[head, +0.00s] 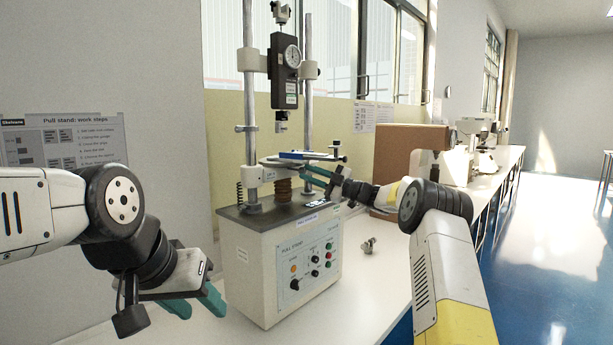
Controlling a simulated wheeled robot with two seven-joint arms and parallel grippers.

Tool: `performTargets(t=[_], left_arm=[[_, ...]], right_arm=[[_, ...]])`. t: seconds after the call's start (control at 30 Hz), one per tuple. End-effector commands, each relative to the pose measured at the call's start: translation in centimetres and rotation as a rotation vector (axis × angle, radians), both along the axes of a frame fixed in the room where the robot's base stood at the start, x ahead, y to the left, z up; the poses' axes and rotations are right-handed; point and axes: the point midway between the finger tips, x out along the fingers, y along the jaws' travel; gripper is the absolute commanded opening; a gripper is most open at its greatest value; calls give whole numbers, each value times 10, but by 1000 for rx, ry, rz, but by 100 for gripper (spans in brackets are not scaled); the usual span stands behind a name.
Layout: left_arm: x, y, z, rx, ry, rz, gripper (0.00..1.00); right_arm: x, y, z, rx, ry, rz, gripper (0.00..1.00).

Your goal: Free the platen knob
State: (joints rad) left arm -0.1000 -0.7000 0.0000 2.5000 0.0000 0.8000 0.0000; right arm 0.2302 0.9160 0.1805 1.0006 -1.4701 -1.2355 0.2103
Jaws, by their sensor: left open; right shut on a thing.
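The pull stand (280,262) stands on the bench, with a force gauge (286,70) on its columns. Its round platen (270,161) sits above a brown bellows-like screw cover (283,190). A flat blue piece (300,155) lies on the platen, and a small dark knob-like part (337,149) stands at its right end; I cannot tell whether this is the platen knob. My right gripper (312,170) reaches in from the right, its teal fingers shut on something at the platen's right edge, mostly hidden. My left gripper (200,306) is open and empty, low at the left front.
A small metal fitting (369,246) lies on the bench right of the stand. A brown box (402,152) stands behind my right arm, with another tester (455,165) beyond. The control panel (310,258) faces front. Bench around the fitting is clear.

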Motion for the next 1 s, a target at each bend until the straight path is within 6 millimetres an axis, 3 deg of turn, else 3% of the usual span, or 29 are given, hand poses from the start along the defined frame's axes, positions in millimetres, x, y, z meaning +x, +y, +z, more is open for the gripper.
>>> performTargets(t=[0.57, 0.6, 0.7, 1.0], left_arm=[[0, 0, 0, 0, 0, 0, 44], [0, 0, 0, 0, 0, 0, 44], [0, 0, 0, 0, 0, 0, 44], [0, 0, 0, 0, 0, 0, 44]], right_arm=[[0, -1, -1, -24, -20, 0, 0], [0, -1, -1, -24, -20, 0, 28], [0, -1, -1, -23, -20, -1, 44], [0, 0, 1, -11, -13, 0, 44]])
